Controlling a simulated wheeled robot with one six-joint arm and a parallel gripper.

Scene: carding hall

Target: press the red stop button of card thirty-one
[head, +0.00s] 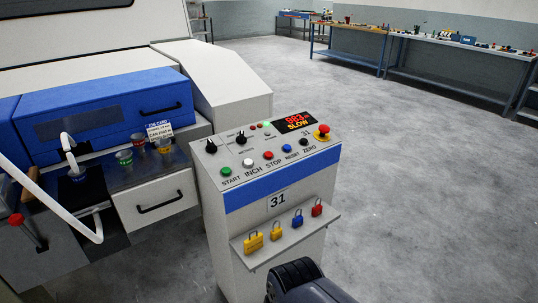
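The control stand (265,220) bears the number 31 on its front. On its sloping top a row of labelled buttons runs from lower left to upper right. The red stop button (268,155) is in the middle, above the word STOP. The white inch button (248,162) is on its left and the blue reset button (287,148) on its right. The green start button (226,171) and black zero button (304,142) end the row. A larger red mushroom button (322,130) on yellow sits at the right corner. My gripper does not show; only a dark part of my arm does, at the bottom.
A red-lit display (295,121) reads SLOW. A shelf (250,259) with several coloured padlocks juts from the stand's front. A machine with a blue cover (105,115) stands at left. Open floor (425,200) lies to the right; workbenches (450,62) stand at the back.

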